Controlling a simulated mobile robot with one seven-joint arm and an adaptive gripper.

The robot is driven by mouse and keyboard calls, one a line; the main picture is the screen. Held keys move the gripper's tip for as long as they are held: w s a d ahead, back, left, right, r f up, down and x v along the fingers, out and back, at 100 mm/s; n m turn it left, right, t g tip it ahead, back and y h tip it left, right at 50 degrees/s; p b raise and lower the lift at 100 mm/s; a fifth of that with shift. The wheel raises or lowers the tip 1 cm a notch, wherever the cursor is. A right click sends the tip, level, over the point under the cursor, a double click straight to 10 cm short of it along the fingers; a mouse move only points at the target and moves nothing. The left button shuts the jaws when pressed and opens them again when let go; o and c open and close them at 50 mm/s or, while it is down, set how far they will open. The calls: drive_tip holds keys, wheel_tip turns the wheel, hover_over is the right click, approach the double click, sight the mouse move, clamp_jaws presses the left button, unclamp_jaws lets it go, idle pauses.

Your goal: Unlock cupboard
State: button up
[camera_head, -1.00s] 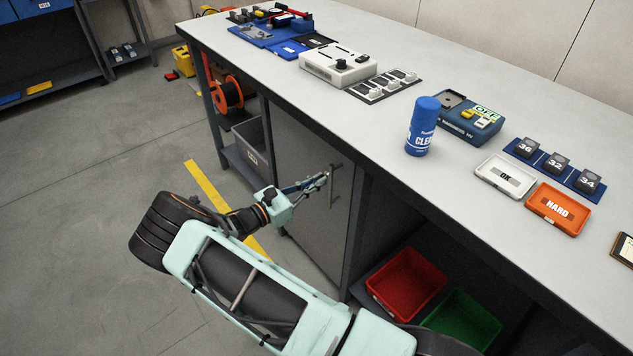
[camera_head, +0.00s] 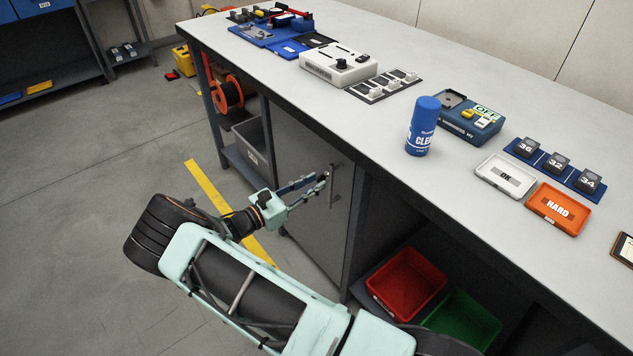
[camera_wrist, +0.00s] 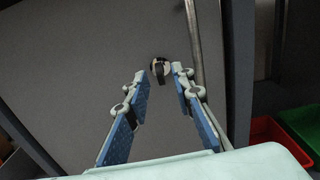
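The grey cupboard door (camera_head: 300,185) is under the workbench and looks closed. It has a vertical bar handle (camera_head: 332,186), which also shows in the wrist view (camera_wrist: 193,45). Left of the handle, the wrist view shows a round lock (camera_wrist: 154,65) with a dark key-like piece (camera_wrist: 160,73) in it. My gripper (camera_head: 318,182) is in front of the lock, beside the handle. In the wrist view its two blue-padded fingers (camera_wrist: 160,90) are apart, with the key-like piece visible beyond and between their tips. Nothing is held between them.
The workbench top (camera_head: 330,110) holds a blue spray can (camera_head: 422,126), trays and devices. Red (camera_head: 405,283) and green (camera_head: 460,320) bins sit on the open shelf right of the door. A grey bin (camera_head: 250,145) stands left of it. The floor before the door is clear.

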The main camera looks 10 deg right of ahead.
drive_tip(key=v, duration=1)
drive_tip(key=shift+s+a, duration=0.15)
drive_tip(key=shift+r, duration=0.1)
